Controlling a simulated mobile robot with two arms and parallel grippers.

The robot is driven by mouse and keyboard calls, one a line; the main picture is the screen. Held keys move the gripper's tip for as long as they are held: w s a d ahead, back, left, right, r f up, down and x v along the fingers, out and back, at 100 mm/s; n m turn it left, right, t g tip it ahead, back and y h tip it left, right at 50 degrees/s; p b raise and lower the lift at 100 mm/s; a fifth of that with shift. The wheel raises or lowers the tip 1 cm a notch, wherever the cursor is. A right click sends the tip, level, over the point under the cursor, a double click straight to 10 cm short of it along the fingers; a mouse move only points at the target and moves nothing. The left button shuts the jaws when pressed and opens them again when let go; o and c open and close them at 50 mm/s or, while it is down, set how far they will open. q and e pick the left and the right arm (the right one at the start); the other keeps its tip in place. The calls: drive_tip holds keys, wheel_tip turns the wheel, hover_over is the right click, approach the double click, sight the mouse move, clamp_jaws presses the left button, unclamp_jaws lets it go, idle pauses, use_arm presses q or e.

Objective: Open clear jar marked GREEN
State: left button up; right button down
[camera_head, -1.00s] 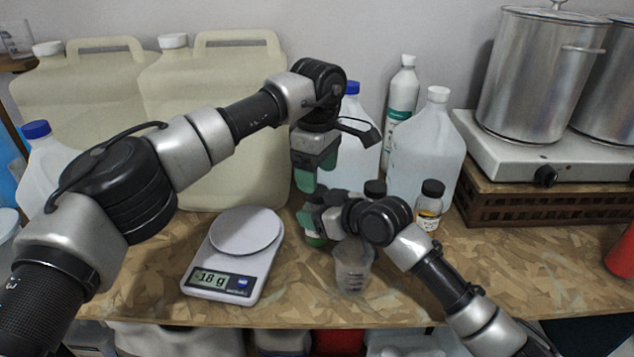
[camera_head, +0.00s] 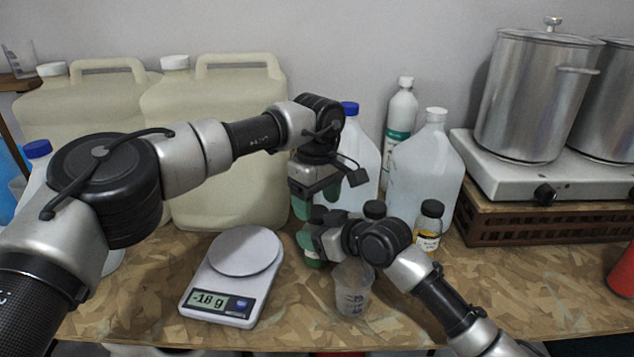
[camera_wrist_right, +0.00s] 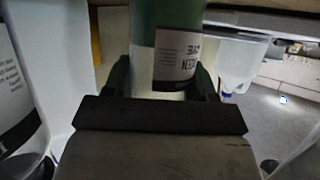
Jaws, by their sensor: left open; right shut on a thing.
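The clear jar marked GREEN (camera_head: 314,261) stands mostly hidden between my grippers in the head view, with green contents showing low down. In the right wrist view, the jar (camera_wrist_right: 168,22) has green contents and a label reading GREEN, seen upside down. My right gripper (camera_head: 308,238) is shut around the jar's body; its fingers (camera_wrist_right: 163,80) flank the jar in the wrist view. My left gripper (camera_head: 315,207) is open, pointing down just above the jar, its fingers around the dark lid area. I cannot tell whether they touch the lid.
A clear beaker (camera_head: 352,290) stands close in front of my right gripper. A scale (camera_head: 222,300) is on the left. A dark-capped jar (camera_head: 374,210) and an amber-filled jar (camera_head: 428,228) stand to the right. Large jugs (camera_head: 425,170) stand behind.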

use_arm(q)
drive_tip(key=shift+f, duration=1)
drive_tip(key=c, duration=0.9)
drive_tip(key=shift+n, duration=1.7)
drive_tip(key=shift+c, duration=0.3)
drive_tip(key=o, duration=1)
